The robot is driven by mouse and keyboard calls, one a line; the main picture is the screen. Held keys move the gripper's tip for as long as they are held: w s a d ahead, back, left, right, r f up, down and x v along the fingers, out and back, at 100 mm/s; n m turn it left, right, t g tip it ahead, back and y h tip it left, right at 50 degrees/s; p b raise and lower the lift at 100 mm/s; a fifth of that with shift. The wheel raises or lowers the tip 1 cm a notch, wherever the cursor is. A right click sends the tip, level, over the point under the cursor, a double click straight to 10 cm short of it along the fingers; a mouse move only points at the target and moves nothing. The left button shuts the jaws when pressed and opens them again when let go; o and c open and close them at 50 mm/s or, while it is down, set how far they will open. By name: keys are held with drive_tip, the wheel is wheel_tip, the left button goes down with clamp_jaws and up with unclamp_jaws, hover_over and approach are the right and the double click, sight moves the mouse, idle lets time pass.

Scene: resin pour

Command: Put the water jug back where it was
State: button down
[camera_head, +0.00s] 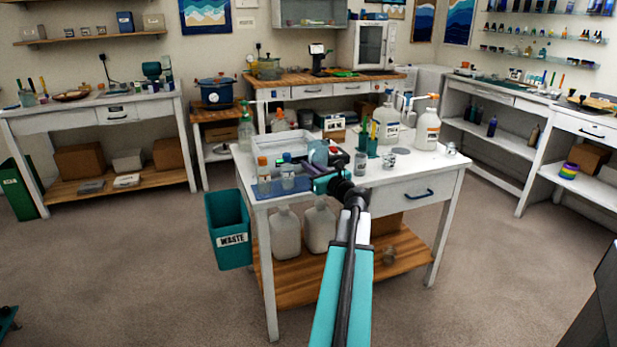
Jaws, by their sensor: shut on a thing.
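My gripper (326,178) is at the end of my teal arm, over the front part of the white centre table. It is shut on what looks like the water jug, a small, greyish, see-through round vessel (318,153) just above the jaws. The jug's lower part is hidden by the gripper, and I cannot tell whether it touches the tabletop.
The white table (420,163) holds bottles with orange and blue caps (288,172) on a blue mat at left, and pump bottles (427,129) at back right. A teal waste bin (229,228) stands left. Large white containers (286,232) sit on the lower shelf.

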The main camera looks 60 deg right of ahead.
drive_tip(key=shift+w+d, duration=0.2)
drive_tip(key=shift+d, duration=0.15)
drive_tip(key=shift+f+b, duration=0.3)
drive_tip(key=shift+f, duration=1.5)
drive_tip(key=shift+f, duration=0.15)
drive_tip(key=c, duration=1.9)
unclamp_jaws()
drive_tip(key=shift+o, duration=0.2)
drive_tip(key=shift+r, duration=0.2)
drive_tip(key=v, duration=1.2)
